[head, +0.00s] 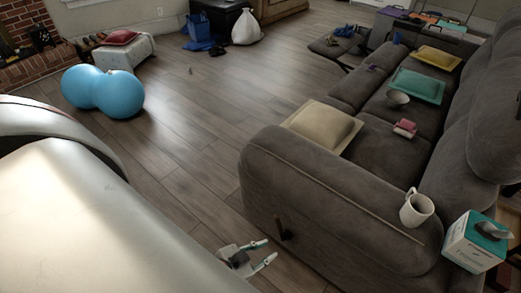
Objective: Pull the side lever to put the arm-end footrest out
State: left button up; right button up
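The grey sofa (300,190) runs from the lower middle to the upper right in the head view. A dark side lever (282,228) stands upright on the outer face of its near arm, low near the floor. My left gripper (270,250) is at the bottom centre, just left of and below the lever in the picture. Its two pale fingers are spread apart with nothing between them, and it looks apart from the lever. The front of the near seat is hidden behind the arm. At the sofa's far end a footrest (328,47) is out, with small things on it. My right gripper is not in view.
A white mug (416,208) stands on the near sofa arm, beside a tissue box (474,240). Cushions, a bowl (397,99) and a pink item (405,128) lie on the seats. A blue peanut ball (103,91) is at left. The wooden floor between is mostly clear.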

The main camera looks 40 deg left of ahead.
aim_at(278, 223)
jog(key=u, duration=0.85)
jog(key=k+j+z, duration=0.15)
jog(key=j+z, duration=0.3)
jog(key=k+j+z, duration=0.2)
jog(key=z, duration=0.3)
